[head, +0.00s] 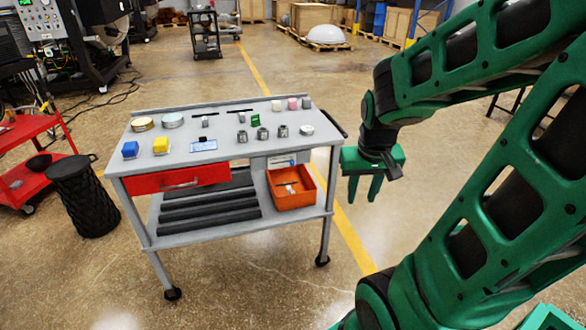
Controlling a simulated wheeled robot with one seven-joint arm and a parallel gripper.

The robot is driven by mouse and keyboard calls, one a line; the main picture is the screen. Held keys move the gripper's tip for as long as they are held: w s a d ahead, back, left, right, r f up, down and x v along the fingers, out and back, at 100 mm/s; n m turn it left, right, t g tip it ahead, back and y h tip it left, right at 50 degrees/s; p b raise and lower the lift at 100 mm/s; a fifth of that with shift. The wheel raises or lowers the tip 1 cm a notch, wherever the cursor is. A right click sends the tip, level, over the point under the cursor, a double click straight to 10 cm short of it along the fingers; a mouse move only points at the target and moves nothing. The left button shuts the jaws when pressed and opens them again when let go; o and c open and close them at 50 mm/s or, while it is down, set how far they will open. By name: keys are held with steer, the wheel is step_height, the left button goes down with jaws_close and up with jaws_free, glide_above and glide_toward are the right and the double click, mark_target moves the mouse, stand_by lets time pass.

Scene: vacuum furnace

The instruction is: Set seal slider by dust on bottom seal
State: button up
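My gripper (362,194) hangs to the right of a grey tool cart (225,151), beyond its right edge. Its two green fingers point down, stand apart and hold nothing. A blue and white card or panel (203,145) lies near the front of the cart top. A small pale panel with a blue mark (284,161) is at the cart's front right, under the top. I cannot tell whether either carries the seal slider. No bottom seal or dust can be made out at this size.
A black stool (82,196) stands left. Floor in front is clear.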

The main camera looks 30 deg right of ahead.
steer(key=w+d+f+n+t+h, duration=0.1)
steer(key=w+d+f+t, duration=0.15)
steer(key=w, duration=0.35)
steer(key=w+d+f+t+h, duration=0.1)
steer(key=w+f, duration=0.2)
steer(key=w, duration=0.4)
steer(key=w+d+f+n+t, duration=0.1)
steer(key=w+f+t, duration=0.15)
steer(key=w, duration=0.35)
steer(key=t+h, duration=0.1)
steer(key=t, duration=0.8)
glide_toward(292, 163)
steer(key=shift+n, duration=0.3)
steer(key=x, duration=0.8)
steer(key=shift+w+d+f, duration=0.1)
